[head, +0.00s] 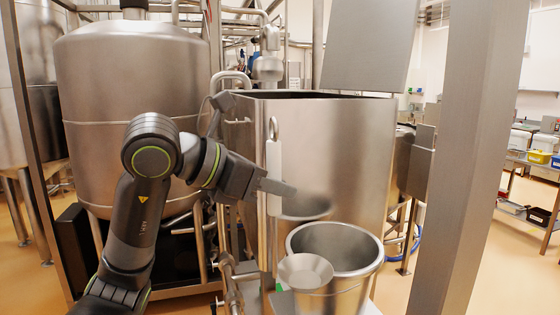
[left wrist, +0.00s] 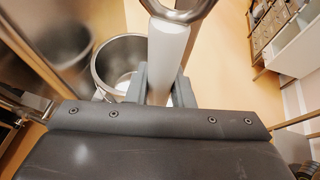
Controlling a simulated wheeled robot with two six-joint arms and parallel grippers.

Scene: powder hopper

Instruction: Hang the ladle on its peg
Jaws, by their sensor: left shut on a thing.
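The ladle (head: 274,178) hangs upright in my left gripper (head: 280,187), with a pale handle and a metal ring at its top. A small metal bowl (head: 305,270) below looks like the ladle's bowl, in front of the bucket. My left gripper is shut on the handle; in the left wrist view the handle (left wrist: 168,55) stands between the two fingers (left wrist: 160,90), with part of the ring at the top edge. I cannot make out the peg in either view. My right gripper is not in view.
The square steel hopper (head: 345,150) stands right behind the ladle. An open metal bucket (head: 360,250) stands below and to its right; it also shows in the left wrist view (left wrist: 105,55). A thick steel post (head: 467,150) rises at the right. A large tank (head: 130,90) stands at the left.

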